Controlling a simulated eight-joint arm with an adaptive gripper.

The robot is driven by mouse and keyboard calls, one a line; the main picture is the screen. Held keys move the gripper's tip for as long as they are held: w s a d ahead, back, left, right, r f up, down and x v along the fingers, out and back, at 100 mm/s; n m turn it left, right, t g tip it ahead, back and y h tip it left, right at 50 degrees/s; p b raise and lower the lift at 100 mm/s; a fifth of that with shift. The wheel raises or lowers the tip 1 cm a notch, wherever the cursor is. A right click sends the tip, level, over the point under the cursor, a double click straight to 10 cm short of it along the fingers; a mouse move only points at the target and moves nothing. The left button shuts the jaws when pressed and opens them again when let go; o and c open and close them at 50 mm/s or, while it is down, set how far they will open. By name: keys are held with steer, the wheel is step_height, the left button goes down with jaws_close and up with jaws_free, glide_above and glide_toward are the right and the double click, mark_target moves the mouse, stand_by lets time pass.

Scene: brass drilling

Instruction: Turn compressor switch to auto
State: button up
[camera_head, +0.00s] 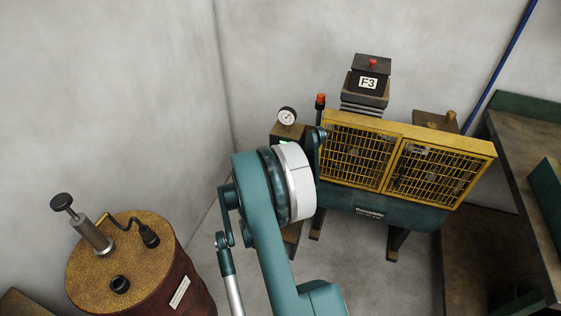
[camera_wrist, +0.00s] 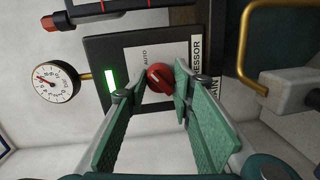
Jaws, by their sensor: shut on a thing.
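The compressor (camera_head: 380,210) with its yellow mesh guard stands against the back wall in the head view. Its switch box (camera_head: 283,130) is partly hidden behind my arm at the left end. The red switch knob (camera_wrist: 159,76) sits on that panel. My gripper (camera_wrist: 158,92) is shut on the red knob, with a green finger on either side of it. The knob's exact pointing direction is hard to tell. A green light (camera_wrist: 110,80) glows on the box.
A pressure gauge (camera_wrist: 56,82) juts from the box; it also shows in the head view (camera_head: 287,115). A red-tipped valve (camera_head: 320,101) stands close by. A yellow bar (camera_wrist: 248,45) is right of the box. A rusty drum (camera_head: 130,262) stands front left, a bench (camera_head: 525,170) at right.

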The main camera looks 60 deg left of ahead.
steer(key=shift+m, duration=0.7)
steer(key=o, duration=0.9)
steer(key=shift+s+d, duration=0.1)
steer(key=v, duration=1.1)
steer(key=shift+s+d+r, duration=0.15)
steer(key=shift+s+d, duration=0.1)
steer(key=shift+d, duration=0.1)
